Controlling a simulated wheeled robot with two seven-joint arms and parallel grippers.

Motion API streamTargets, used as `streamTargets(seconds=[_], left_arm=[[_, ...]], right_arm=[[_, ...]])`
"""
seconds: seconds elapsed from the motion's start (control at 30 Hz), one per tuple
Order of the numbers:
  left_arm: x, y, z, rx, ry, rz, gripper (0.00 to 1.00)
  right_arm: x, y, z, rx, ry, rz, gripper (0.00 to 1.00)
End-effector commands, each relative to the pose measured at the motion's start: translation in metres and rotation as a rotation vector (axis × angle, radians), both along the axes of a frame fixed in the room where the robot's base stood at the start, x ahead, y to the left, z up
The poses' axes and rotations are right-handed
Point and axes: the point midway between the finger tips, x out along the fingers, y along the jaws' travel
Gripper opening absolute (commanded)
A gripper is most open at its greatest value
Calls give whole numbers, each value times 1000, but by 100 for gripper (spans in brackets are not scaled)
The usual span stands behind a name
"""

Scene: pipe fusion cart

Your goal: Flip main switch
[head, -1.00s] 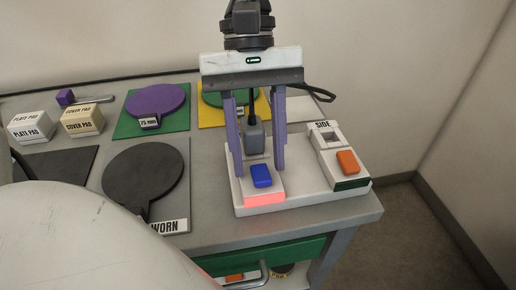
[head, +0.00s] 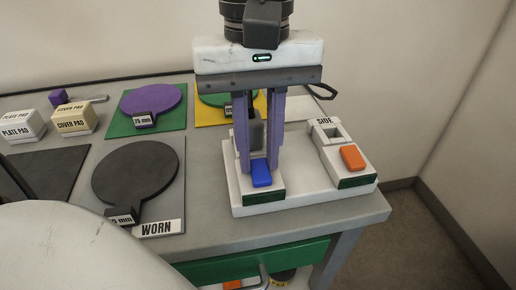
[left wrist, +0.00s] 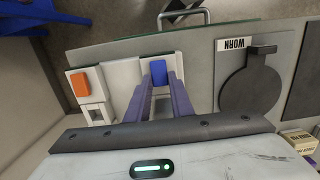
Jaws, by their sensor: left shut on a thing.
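The blue switch (head: 261,174) sits on the front of a white raised block on a pale base, with a dark strip (head: 264,196) below it. My left gripper (head: 259,166) points down with its two purple fingers drawn in at the rear part of the blue switch, and it looks shut on it. A grey plug-like block (head: 257,135) shows between the fingers, behind the switch. In the left wrist view the fingertips (left wrist: 159,80) meet the blue switch (left wrist: 159,71). The exact contact is partly hidden. My right gripper is out of view.
An orange switch (head: 352,157) marked SIDE stands right of the blue one, with an open socket behind it. A black worn pad (head: 135,172) and a green board with a purple disc (head: 152,98) lie left. The cart's right edge is close.

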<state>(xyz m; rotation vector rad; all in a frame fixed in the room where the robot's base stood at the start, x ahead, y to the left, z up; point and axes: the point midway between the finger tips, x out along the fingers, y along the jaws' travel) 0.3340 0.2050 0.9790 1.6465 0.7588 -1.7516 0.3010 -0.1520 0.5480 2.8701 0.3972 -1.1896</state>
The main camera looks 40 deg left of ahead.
Motion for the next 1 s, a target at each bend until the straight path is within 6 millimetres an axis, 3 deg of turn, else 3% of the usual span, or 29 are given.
streamTargets(seconds=[0.07,0.1,0.2,0.57,1.0], left_arm=[[0,0,0,-1,1,0,0],[0,0,0,0,1,0,25],[0,0,0,0,1,0,39],[1,0,6,-1,0,0,39],[4,4,85,-1,-1,1,39]], right_arm=[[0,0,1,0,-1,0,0],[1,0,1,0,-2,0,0],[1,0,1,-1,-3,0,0],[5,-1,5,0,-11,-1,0],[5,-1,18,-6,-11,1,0]])
